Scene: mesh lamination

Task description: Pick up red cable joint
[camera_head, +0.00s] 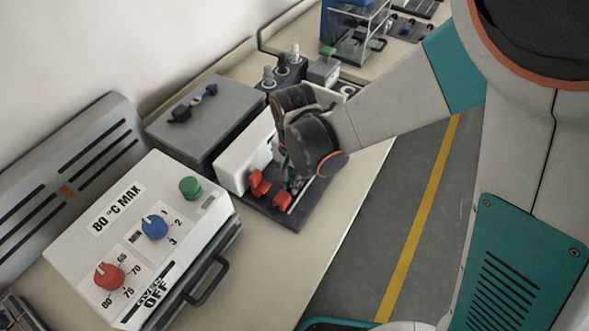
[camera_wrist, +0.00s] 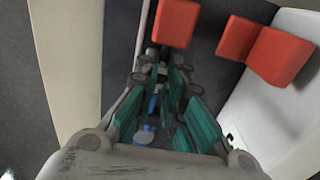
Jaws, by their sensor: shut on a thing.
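My gripper (camera_head: 292,181) points down at the dark fixture (camera_head: 318,192) beside the white block. In the wrist view, its teal fingers (camera_wrist: 160,68) are close together. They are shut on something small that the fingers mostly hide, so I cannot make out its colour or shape. A red block (camera_wrist: 175,22) lies just beyond the fingertips; it also shows in the head view (camera_head: 282,200). Two more red pieces touch or nearly touch at the right: one (camera_wrist: 241,38) and a larger one (camera_wrist: 281,56). I cannot clearly identify a red cable joint.
A grey box (camera_head: 215,125) with a blue-and-black cable joint (camera_head: 192,105) on top stands left of the gripper. A white oven (camera_head: 140,240) with knobs is nearer. The white block (camera_head: 245,155) is close by the gripper. The table's right edge is bare.

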